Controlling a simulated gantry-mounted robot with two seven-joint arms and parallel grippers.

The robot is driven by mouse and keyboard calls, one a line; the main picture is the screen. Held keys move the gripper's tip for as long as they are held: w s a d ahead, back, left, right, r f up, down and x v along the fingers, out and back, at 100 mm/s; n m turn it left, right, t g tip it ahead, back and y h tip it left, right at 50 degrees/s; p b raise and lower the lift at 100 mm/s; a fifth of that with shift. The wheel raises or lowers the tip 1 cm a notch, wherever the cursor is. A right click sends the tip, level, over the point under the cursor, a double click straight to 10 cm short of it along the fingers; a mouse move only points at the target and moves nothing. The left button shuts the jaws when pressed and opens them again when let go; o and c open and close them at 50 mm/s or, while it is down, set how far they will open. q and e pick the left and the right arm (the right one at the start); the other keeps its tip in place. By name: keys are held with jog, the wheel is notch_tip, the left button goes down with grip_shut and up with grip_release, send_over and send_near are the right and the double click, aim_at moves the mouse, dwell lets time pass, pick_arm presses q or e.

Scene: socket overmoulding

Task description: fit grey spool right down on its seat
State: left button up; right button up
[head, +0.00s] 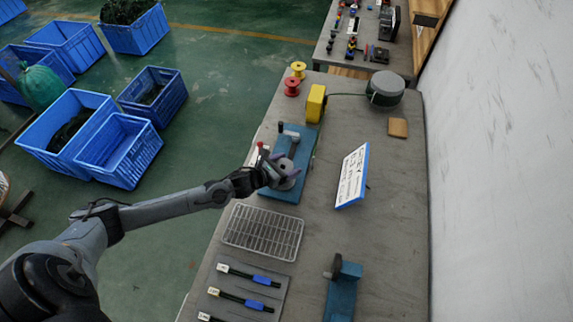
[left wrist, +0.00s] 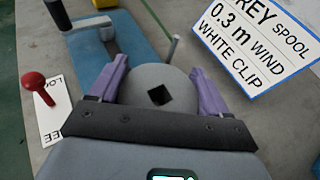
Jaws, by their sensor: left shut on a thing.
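The grey spool (left wrist: 160,84) is a round grey disc with a dark square hole, seen from above in the left wrist view. My left gripper (left wrist: 163,88) is shut on it, one purple finger at each side. In the head view the spool (head: 289,182) and my left gripper (head: 279,172) are over the near part of a blue fixture (head: 294,144). The fixture also shows in the left wrist view (left wrist: 125,35). The seat is hidden under the spool, and I cannot tell whether the spool touches it. My right gripper is in no view.
A red-knobbed lever (left wrist: 33,81) stands on a white label left of the fixture. A sign (head: 351,176) reading grey spool, 0.3 m wind, white clip stands to the right. A wire rack (head: 262,232), a yellow block (head: 315,103) and red and yellow spools are also on the table.

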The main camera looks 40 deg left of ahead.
pick_arm(q)
jog(key=shift+f+b, duration=0.5)
jog(key=shift+f, duration=0.15)
jog(key=o, duration=1)
jog(key=shift+s, duration=0.1)
jog(key=p+v, duration=0.1)
jog(key=v, duration=0.9)
jog(key=shift+s+r, duration=0.25)
jog(key=shift+s, duration=0.05)
